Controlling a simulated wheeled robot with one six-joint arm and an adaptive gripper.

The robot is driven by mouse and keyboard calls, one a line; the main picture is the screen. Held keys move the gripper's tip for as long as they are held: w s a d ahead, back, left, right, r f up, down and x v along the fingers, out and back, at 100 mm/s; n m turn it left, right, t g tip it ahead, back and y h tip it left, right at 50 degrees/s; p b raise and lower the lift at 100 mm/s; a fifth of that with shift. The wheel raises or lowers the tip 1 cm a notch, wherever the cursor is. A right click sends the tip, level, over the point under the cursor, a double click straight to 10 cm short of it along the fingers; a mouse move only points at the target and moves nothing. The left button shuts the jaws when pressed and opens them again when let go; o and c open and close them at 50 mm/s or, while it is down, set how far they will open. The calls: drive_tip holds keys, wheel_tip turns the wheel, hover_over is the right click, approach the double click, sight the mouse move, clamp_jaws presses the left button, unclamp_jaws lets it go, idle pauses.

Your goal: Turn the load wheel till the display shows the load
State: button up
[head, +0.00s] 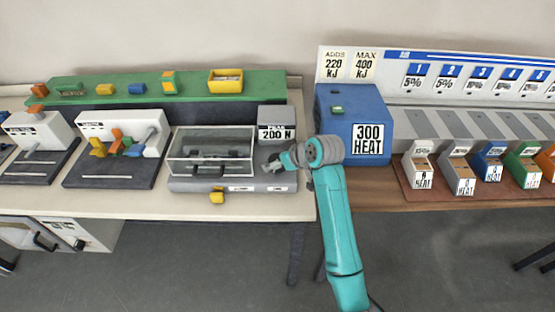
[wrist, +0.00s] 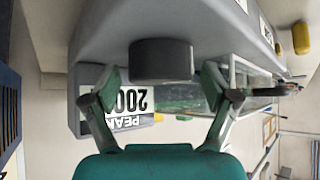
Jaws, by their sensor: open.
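The load wheel is a dark round knob (wrist: 160,60) on the front of the grey testing machine (wrist: 100,40) in the wrist view. My gripper (wrist: 162,84) is open, with one finger on each side of the wheel and a gap to each. I cannot tell how deep the wheel sits between the fingers. In the head view my gripper (head: 275,162) is at the right end of the machine and hides the wheel. The display (head: 277,131) above it reads 200 N; it also shows upside down in the wrist view (wrist: 124,103), with "PEAK".
A blue heater box (head: 352,115) marked 300 HEAT stands close on the right. Several small labelled boxes sit on the brown bench (head: 375,200). A green shelf (head: 120,90) runs behind.

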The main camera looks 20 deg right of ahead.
drive_tip(key=shift+w+a+f, duration=0.1)
drive_tip(key=shift+w+f, duration=0.05)
drive_tip(key=c, duration=1.2)
drive_tip(key=shift+o, duration=0.2)
drive_tip(key=shift+m+h, duration=0.6)
drive_tip(key=shift+m, duration=0.3)
drive_tip(key=o, duration=1.2)
drive_tip(key=shift+c, duration=0.2)
